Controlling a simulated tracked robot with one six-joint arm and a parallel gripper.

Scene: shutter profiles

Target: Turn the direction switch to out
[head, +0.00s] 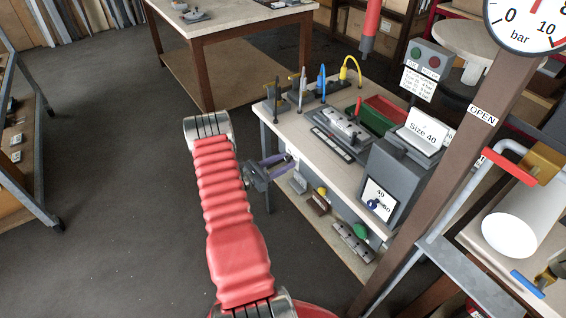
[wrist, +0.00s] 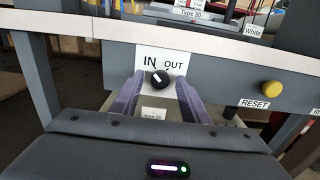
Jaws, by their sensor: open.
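The direction switch (wrist: 158,79) is a round black knob with a white mark, on a white plate (wrist: 147,58) labelled IN at left and OUT at right. Its mark appears to lean up and left, toward IN. My gripper (wrist: 159,86) is open, with one purple finger on each side of the knob. I cannot tell whether the fingers touch it. In the head view my gripper (head: 285,162) is at the front edge of the workbench (head: 290,128), and the knob cannot be made out there.
A yellow button (wrist: 271,88) labelled RESET sits right of the switch on the same grey panel (wrist: 222,72). In the head view a grey box with a dial (head: 376,200) stands at the bench's near end. A brown post (head: 440,150) rises at right. Open floor lies left.

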